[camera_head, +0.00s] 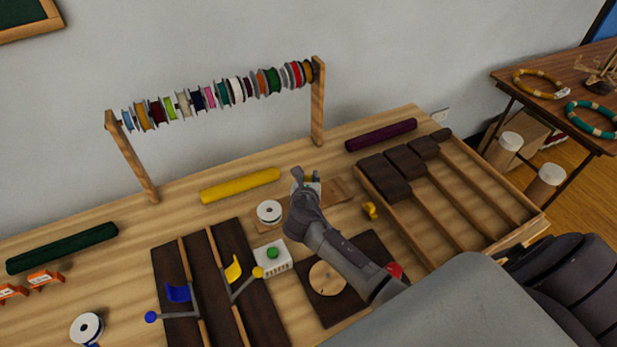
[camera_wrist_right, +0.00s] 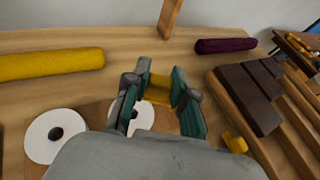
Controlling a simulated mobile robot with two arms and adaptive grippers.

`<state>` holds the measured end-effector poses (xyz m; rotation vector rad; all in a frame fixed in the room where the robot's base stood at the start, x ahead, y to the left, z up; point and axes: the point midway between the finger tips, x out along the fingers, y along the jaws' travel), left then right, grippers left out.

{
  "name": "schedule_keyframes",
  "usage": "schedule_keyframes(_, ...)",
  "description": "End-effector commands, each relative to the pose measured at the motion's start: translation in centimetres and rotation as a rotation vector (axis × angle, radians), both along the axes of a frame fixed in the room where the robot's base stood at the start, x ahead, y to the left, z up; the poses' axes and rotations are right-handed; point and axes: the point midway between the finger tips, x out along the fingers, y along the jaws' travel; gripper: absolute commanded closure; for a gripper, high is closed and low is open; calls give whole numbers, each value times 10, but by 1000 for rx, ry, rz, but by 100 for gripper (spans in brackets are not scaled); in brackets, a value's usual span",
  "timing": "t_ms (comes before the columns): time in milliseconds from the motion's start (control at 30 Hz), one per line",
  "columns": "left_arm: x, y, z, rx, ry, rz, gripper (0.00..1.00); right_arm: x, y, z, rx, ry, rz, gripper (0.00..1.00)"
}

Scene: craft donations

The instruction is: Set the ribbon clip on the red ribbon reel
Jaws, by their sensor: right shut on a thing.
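My right gripper (camera_head: 306,178) is above the middle of the bench, shut on a small yellow piece, which looks like the ribbon clip (camera_wrist_right: 158,88). The clip sits between the teal finger pads. A white-flanged reel (camera_wrist_right: 55,136) lies flat on a wooden board, left of the gripper; it also shows in the head view (camera_head: 268,211). A second white-flanged reel (camera_wrist_right: 141,116) shows between and below the fingers, partly hidden. I cannot see the ribbon colour on either. Red reels (camera_head: 297,74) hang near the right end of the rack. My left gripper is not in view.
A yellow roll (camera_head: 240,186) and a purple roll (camera_head: 381,135) lie towards the back. A slotted wooden tray (camera_head: 468,205) is at right, with a loose yellow piece (camera_head: 370,210) beside it. Dark boards with blue and yellow holders (camera_head: 233,269) and a white button box (camera_head: 272,257) stand in front.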

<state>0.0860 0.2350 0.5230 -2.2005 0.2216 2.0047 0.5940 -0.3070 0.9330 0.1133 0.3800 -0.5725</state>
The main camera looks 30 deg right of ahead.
Motion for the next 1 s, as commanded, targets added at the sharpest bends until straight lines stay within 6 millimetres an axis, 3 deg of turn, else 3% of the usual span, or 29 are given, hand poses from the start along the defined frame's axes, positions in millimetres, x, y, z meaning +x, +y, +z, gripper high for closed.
schedule_keyframes(33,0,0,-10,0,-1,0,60,0,0,-9,1,-1,0,89)
schedule_keyframes(600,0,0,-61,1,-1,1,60,0,0,-51,0,1,-1,89)
schedule_keyframes(1000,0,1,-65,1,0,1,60,0,0,-65,0,0,-1,89)
